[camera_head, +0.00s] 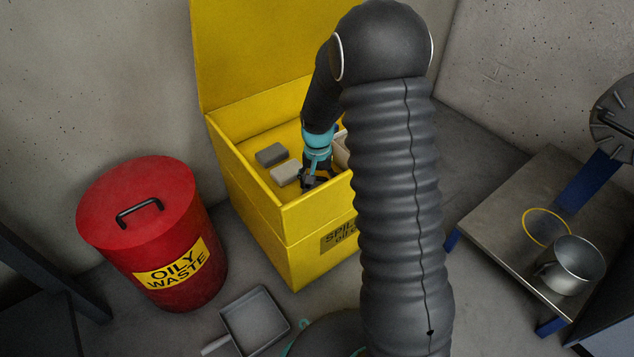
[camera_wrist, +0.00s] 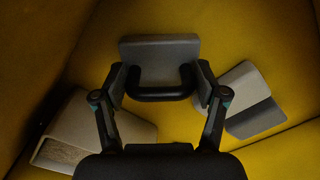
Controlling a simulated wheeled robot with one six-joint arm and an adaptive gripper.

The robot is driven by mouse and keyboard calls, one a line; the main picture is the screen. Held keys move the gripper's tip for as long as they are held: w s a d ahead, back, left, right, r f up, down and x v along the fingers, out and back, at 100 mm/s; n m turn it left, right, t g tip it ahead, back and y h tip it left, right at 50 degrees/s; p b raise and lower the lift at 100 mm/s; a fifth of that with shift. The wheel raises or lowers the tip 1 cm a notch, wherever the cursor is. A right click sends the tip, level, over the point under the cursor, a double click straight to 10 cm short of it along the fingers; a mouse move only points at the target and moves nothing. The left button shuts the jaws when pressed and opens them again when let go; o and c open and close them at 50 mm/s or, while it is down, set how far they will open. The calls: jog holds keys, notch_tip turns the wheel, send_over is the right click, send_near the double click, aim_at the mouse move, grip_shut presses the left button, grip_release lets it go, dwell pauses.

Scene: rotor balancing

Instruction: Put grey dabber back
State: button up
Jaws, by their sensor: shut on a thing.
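The grey dabber (camera_wrist: 150,50) is a flat grey block with a black loop handle, seen in the middle of the wrist view. My gripper (camera_wrist: 161,84) is shut on it, with one finger on each side of the handle. In the head view my gripper (camera_head: 314,178) reaches down inside the open yellow spill bin (camera_head: 240,198). The dabber is mostly hidden there by my arm and gripper. I cannot tell whether the dabber touches the bin floor.
In the bin, a dark grey block (camera_head: 271,154) and a pale block (camera_head: 285,173) lie left of my gripper. Another pale block (camera_wrist: 90,132) shows at the wrist view's left. A red oily waste can (camera_head: 150,235), a dustpan (camera_head: 255,318) and a bench with a metal pot (camera_head: 572,268) stand around.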

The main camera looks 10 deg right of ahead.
aim_at(318, 179)
jog(key=shift+f, duration=0.2)
jog(key=o, duration=1.1)
jog(key=shift+r, duration=0.1)
notch_tip(318, 179, up, 12)
jog(key=p, duration=0.2)
jog(key=s+r+n+t, duration=0.2)
jog(key=s+r+t, duration=0.1)
jog(key=s+r, duration=0.95)
jog(key=s+r+n+t, duration=0.1)
jog(key=s, duration=0.4)
jog(key=s+r, duration=0.1)
jog(key=s, duration=0.4)
jog(key=s+r+n+t, duration=0.1)
jog(key=s+r, duration=0.1)
jog(key=s, duration=0.3)
jog(key=shift+s+n+t, duration=0.3)
jog(key=shift+s, duration=0.05)
